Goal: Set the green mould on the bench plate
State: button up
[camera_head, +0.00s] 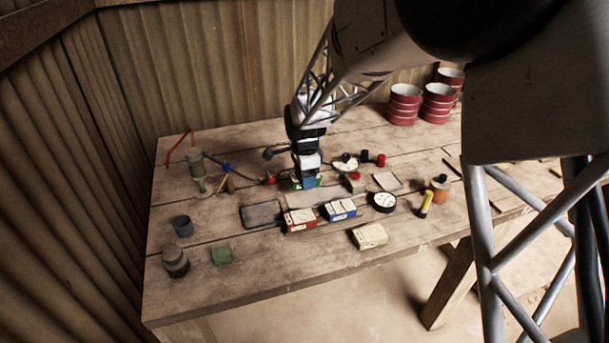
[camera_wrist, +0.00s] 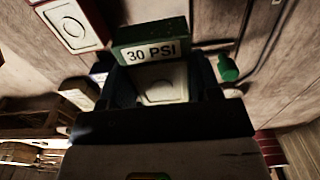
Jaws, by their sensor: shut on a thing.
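My gripper (camera_head: 308,182) points down over the middle of the bench, shut on the green mould (camera_head: 319,181). A dark flat plate (camera_head: 261,215) lies to the front left of the gripper, and a pale plate (camera_head: 387,181) lies to the right. I cannot tell which is the bench plate.
A red box (camera_head: 300,221), a blue box (camera_head: 341,210) and a cream box (camera_head: 369,236) stand in front of the gripper. A green block (camera_head: 221,255) lies front left. Red tins (camera_head: 404,104) stand at the back right.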

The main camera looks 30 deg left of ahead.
aim_at(305, 199)
jog(key=shift+f, duration=2.9)
jog(key=shift+f, duration=0.4)
jog(key=o, duration=1.2)
jog(key=shift+r, duration=3.9)
